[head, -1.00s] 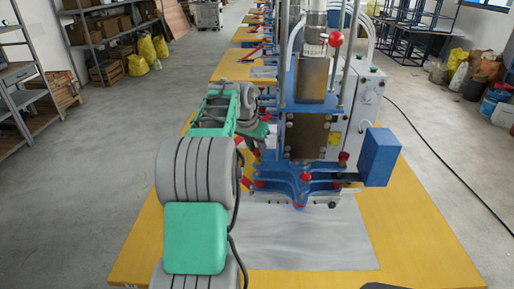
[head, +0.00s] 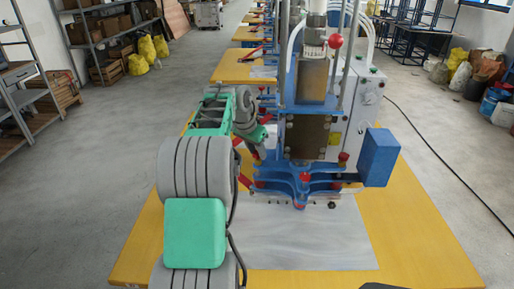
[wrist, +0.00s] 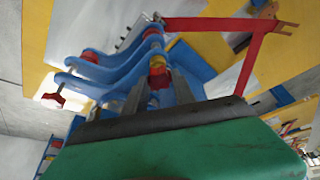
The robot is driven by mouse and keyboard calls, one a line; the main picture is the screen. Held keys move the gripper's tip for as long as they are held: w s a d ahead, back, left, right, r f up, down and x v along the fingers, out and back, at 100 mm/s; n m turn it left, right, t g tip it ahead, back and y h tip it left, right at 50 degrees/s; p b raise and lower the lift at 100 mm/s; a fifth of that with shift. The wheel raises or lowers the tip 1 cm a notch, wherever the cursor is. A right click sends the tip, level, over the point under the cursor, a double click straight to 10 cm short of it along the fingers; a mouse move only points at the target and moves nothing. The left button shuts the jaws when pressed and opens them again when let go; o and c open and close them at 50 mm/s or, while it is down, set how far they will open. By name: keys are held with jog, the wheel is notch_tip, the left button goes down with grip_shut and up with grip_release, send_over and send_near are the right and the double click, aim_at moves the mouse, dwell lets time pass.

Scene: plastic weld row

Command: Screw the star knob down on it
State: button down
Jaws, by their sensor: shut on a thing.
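The red star knob (wrist: 158,75) sits between my fingers in the wrist view, with a yellow part just above it. It is at the blue clamp plates (wrist: 110,65), on the side towards my gripper. My gripper (wrist: 158,88) is shut on this knob; its two grey fingers stand on either side. In the head view my wrist (head: 258,135) reaches the left side of the blue plates (head: 285,183) of the welding press, and the fingertips and held knob are hidden there. How far down the knob sits cannot be told.
Other red knobs (head: 304,177) stand on the plates. A red bar (wrist: 245,58) crosses close by in the wrist view. A blue box (head: 379,157) juts out at the right. The grey sheet (head: 300,245) on the yellow table (head: 430,250) is clear in front.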

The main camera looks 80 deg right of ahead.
jog(key=m+p, duration=0.2)
jog(key=m+g+p, duration=0.1)
jog(key=p, duration=0.1)
jog(key=m+y+p, duration=0.1)
jog(key=m+p, duration=0.1)
jog(key=p, duration=0.1)
jog(key=shift+w+d+r+m+g, duration=0.15)
jog(key=shift+r+m+g, duration=0.15)
jog(key=shift+r, duration=0.05)
jog(key=shift+f+m+g+y+p, duration=0.3)
jog(key=shift+m, duration=0.3)
jog(key=c, duration=1.1)
grip_release()
jog(key=shift+o, duration=0.2)
